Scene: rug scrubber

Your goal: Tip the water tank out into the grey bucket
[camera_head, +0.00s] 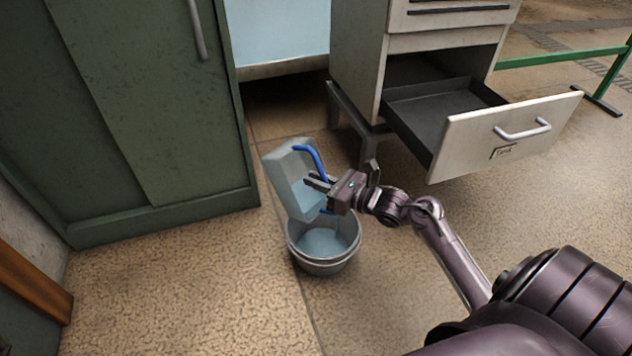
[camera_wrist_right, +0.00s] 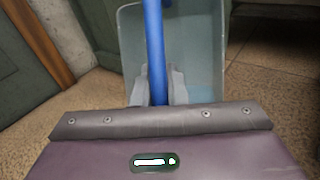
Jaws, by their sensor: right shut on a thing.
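The water tank (camera_head: 287,178) is a pale translucent box with a blue handle (camera_head: 314,158). It is tilted above the grey bucket (camera_head: 318,264), its lower end over the bucket's opening. Bluish water shows inside the bucket. My right gripper (camera_head: 318,184) is shut on the blue handle, which also shows between the fingers in the right wrist view (camera_wrist_right: 154,55). The tank body (camera_wrist_right: 200,60) stands behind the handle there. I cannot tell how much water is left in the tank. My left gripper is not in view.
A green cabinet (camera_head: 150,100) stands at the left. A drawer unit with its lower drawer (camera_head: 510,130) pulled out stands to the right of the tank, beyond my right arm. A green rail (camera_head: 560,57) is at the far right. The floor in front of the bucket is clear.

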